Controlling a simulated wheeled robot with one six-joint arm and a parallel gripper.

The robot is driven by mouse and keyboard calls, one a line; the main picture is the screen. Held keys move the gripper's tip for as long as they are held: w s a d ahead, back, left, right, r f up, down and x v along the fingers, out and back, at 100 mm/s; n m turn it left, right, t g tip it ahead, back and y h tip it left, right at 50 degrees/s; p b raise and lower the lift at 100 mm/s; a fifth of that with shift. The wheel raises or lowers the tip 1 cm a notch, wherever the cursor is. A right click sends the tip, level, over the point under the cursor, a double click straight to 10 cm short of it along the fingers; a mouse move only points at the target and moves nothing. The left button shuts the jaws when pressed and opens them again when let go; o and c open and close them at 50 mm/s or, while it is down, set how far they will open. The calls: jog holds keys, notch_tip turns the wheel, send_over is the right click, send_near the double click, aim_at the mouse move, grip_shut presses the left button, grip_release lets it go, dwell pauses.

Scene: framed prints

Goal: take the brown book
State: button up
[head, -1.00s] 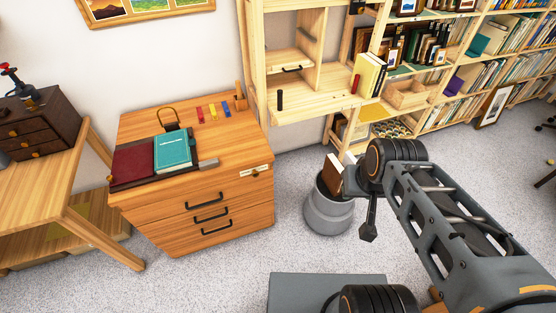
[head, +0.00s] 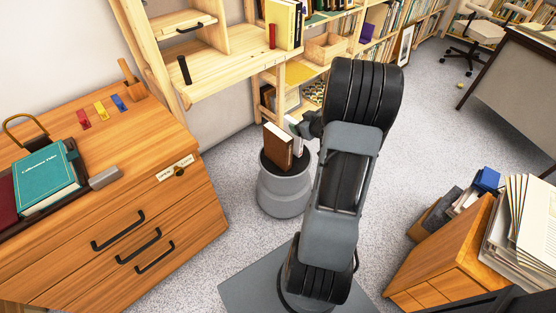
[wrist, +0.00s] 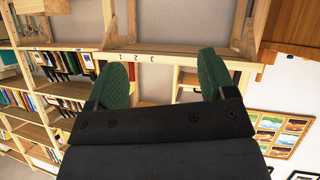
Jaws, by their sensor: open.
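The wrist view faces the shelves and wall, and the brown book does not show there.
A wooden drawer cabinet (head: 150,215) stands left of the bin, with a teal book (head: 45,176) on top. Light wooden shelves (head: 215,75) rise behind the bin. Another cabinet with papers (head: 455,255) stands at right. Carpet (head: 410,130) is clear between.

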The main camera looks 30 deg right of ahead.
notch_tip(320, 180, down, 8)
jog(key=s+d+f+y+b, duration=0.1)
jog(key=s+y+b, duration=0.2)
jog(key=t+b, duration=0.1)
jog(key=b, duration=0.1)
send_near(284, 136)
jog(key=shift+n, duration=0.3)
jog(key=w+f, duration=0.2)
jog(key=w, duration=0.1)
jog(key=shift+w+f, duration=0.15)
jog(key=shift+w, duration=0.05)
jog(key=shift+r+b+x, duration=0.15)
jog(key=shift+b+x, duration=0.4)
jog(key=shift+x, duration=0.95)
jog(key=shift+r+b+x, duration=0.15)
jog(key=shift+b+x, duration=0.35)
jog(key=shift+x, duration=1.05)
jog(key=shift+a, duration=0.2)
jog(key=shift+c, duration=0.4)
grip_shut()
jog(key=shift+r, duration=0.1)
